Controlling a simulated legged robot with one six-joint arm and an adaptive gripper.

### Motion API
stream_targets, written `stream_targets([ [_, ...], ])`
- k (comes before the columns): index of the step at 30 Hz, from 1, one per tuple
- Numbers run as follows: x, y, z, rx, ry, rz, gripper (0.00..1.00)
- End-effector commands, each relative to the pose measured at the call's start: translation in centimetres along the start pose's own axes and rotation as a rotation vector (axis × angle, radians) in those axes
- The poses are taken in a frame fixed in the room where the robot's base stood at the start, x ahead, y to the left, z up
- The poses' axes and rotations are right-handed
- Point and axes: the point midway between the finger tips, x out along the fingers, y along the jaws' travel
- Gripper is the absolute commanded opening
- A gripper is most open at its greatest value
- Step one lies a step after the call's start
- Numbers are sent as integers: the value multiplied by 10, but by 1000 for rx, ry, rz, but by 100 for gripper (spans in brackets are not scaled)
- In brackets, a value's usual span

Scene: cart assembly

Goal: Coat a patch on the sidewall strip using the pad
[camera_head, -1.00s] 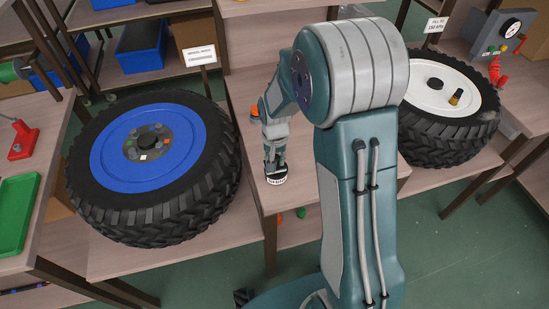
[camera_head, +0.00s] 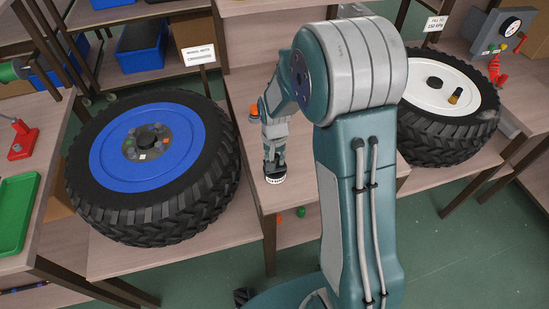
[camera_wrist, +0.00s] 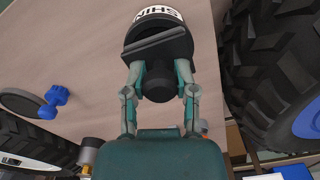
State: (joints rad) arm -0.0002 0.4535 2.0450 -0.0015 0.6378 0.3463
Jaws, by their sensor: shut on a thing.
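My gripper (camera_wrist: 157,88) is shut on the black knob (camera_wrist: 157,84) of a dark pad (camera_wrist: 157,48), between its two fingers in the wrist view. A round black tin (camera_wrist: 155,14) with a white label reading "SHIN" is just beyond the pad. Whether the pad touches the tin is unclear. In the head view my gripper (camera_head: 272,152) points down at the white-banded tin (camera_head: 274,179) on the middle bench. A blue-hubbed tyre (camera_head: 150,223) lies to the left and a white-hubbed tyre (camera_head: 437,148) to the right. I cannot make out a marked sidewall strip.
In the wrist view a blue handle (camera_wrist: 55,96) and a dark disc (camera_wrist: 19,102) lie on the bench at left. A green tray (camera_head: 13,222) and a red tool (camera_head: 21,141) are at far left. A gauge box (camera_head: 502,30) stands at back right.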

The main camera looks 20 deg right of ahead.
Motion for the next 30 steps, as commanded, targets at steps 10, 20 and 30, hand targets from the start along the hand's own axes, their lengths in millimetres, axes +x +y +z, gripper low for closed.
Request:
stream_targets([
  [10,-12,0,1,0,-3,1,0],
  [20,-35,0,0,0,-1,0,0],
  [30,-58,0,0,0,0,0,0],
])
